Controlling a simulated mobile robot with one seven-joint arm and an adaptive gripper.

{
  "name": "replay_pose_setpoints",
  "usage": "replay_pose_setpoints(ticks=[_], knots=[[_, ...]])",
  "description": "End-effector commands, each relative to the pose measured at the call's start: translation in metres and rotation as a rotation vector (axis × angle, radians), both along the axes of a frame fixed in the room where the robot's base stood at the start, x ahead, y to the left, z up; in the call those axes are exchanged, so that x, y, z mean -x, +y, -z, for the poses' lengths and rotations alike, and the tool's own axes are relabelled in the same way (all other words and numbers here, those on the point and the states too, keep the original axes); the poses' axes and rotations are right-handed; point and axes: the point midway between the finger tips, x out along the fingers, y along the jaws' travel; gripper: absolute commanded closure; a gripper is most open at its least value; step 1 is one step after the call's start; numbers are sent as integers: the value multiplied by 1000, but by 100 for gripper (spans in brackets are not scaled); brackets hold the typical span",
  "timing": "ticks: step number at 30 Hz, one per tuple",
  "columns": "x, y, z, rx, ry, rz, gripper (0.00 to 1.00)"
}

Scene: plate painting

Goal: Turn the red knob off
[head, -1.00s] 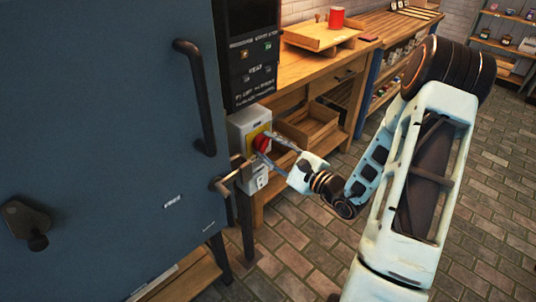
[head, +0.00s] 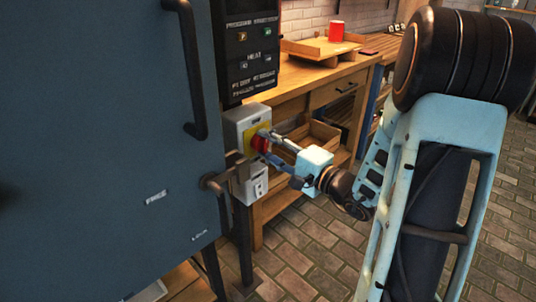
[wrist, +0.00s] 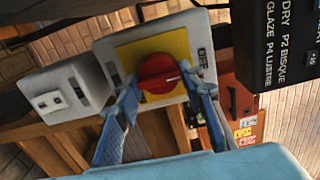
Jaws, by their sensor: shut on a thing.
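The red knob (head: 260,142) sits on a yellow plate (head: 251,130) on a grey switch box beside the blue kiln door. It also shows in the wrist view (wrist: 158,73), with a pale mark on its face pointing to the right. My gripper (head: 268,145) is at the knob, with one finger on either side of it. In the wrist view my gripper's fingertips (wrist: 158,86) are shut on the knob.
The blue kiln door (head: 110,130) with a dark handle (head: 186,70) stands close on the left. A black control panel (head: 252,50) is above the switch box. A wooden workbench (head: 300,82) with a red can (head: 336,31) is behind. The brick floor (head: 310,250) is clear.

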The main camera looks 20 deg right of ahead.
Motion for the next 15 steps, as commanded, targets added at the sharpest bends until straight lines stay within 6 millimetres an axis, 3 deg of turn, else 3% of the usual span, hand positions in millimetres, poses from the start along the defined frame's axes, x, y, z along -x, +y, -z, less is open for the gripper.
replay_pose_setpoints(ticks=[15], knots=[[0, 0, 0, 28, -14, 0, 88]])
